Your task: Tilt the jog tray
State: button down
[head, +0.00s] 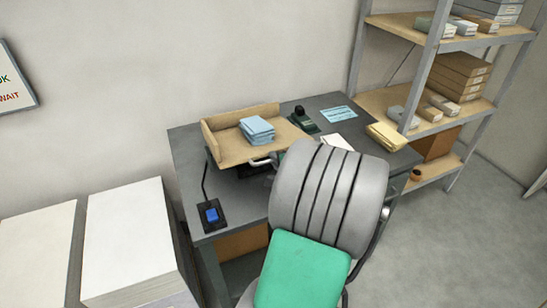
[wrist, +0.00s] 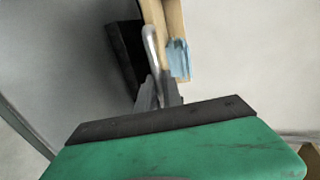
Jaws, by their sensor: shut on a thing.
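The jog tray (head: 228,148) is a tan wooden tray with raised walls at its left and back. It sits on a dark base on the grey desk (head: 235,230). A stack of light blue paper (head: 257,130) lies in it. A silver bar handle (head: 262,162) sticks out at the tray's front. In the wrist view, my gripper (wrist: 158,92) is shut on the lower end of the handle (wrist: 150,45), with the tray's edge (wrist: 176,22) and blue paper (wrist: 178,58) just beyond. My arm hides the gripper in the head view. I cannot tell the tray's exact tilt.
White paper stacks (head: 130,240) stand at left. A loaded shelf (head: 455,42) stands at right.

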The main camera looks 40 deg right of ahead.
jog(key=shift+d+r, duration=0.1)
jog(key=shift+r, duration=0.05)
jog(key=c, duration=1.5)
grip_release()
jog(key=v, duration=0.7)
jog(key=shift+s+a, duration=0.2)
jog(key=shift+s, duration=0.2)
